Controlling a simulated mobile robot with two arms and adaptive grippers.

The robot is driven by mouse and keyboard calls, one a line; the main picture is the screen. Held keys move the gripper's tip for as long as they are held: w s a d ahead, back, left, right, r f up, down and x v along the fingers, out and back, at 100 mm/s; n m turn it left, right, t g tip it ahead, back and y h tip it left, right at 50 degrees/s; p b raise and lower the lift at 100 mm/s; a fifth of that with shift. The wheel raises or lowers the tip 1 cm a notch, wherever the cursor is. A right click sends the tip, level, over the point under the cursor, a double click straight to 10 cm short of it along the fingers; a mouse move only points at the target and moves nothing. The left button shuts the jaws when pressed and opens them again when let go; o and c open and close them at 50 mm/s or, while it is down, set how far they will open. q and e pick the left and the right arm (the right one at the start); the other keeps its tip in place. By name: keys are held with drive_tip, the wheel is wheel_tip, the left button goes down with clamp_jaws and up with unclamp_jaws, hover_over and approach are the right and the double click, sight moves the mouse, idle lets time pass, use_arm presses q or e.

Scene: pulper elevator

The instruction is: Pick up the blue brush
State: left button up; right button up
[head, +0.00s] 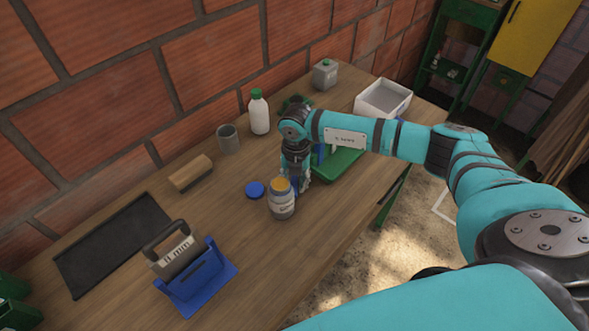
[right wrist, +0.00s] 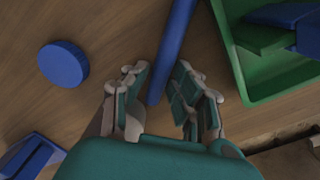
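The blue brush shows as a long blue handle (right wrist: 176,45) in the right wrist view, running from the top edge down between my fingers. Its bristle end is not visible there. In the head view only a bit of blue (head: 295,186) shows at my right gripper (head: 297,178), behind the jar. My right gripper, also in the right wrist view (right wrist: 158,92), points down at the table. Its fingers are apart, one on each side of the handle, with a gap visible on the left side. Whether the right finger touches it is unclear. My left gripper is not in view.
A jar with orange contents (head: 282,205) stands close to my right gripper, with a blue lid (head: 255,190) beside it. A green tray (head: 340,167) holding blue items lies to the right. A white bottle (head: 259,112) and grey cup (head: 228,139) stand near the brick wall.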

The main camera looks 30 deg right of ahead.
clamp_jaws()
drive_tip(key=shift+r, duration=0.1)
